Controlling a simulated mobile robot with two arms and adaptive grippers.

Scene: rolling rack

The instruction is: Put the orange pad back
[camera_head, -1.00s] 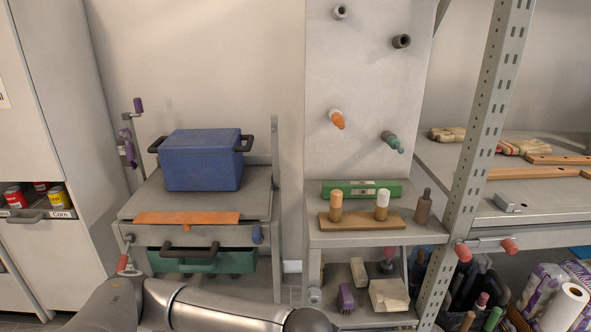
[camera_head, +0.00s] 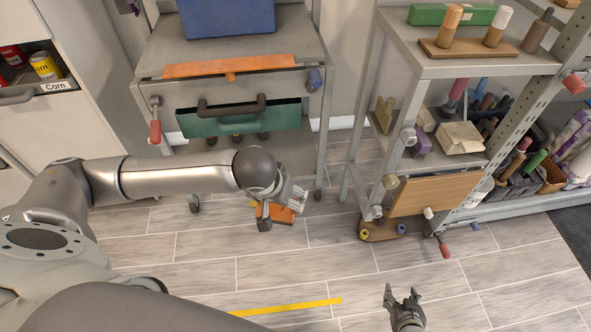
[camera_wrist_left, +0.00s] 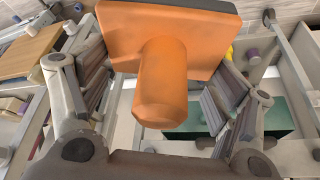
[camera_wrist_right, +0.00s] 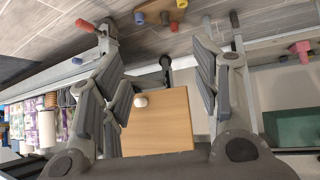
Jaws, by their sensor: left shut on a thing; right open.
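The orange pad (camera_head: 284,213) is in my left gripper (camera_head: 274,208), held in the air in front of the wheeled cart. In the left wrist view the pad (camera_wrist_left: 168,32) is a flat orange plate with a thick faceted orange knob (camera_wrist_left: 163,85) pointing to the camera. The fingers of my left gripper (camera_wrist_left: 158,95) stand on both sides of the knob, shut on it. My right gripper (camera_head: 403,294) is open and empty over the floor at the bottom right. The right wrist view also shows its fingers (camera_wrist_right: 163,85) apart.
A wheeled cart (camera_head: 160,55) carries a blue box (camera_head: 226,16), an orange strip (camera_head: 228,66) at its front edge and a green drawer (camera_head: 240,117). A rack (camera_head: 392,70) with a wooden board (camera_head: 434,193) stands to the right. Open floor (camera_head: 330,270) lies in front.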

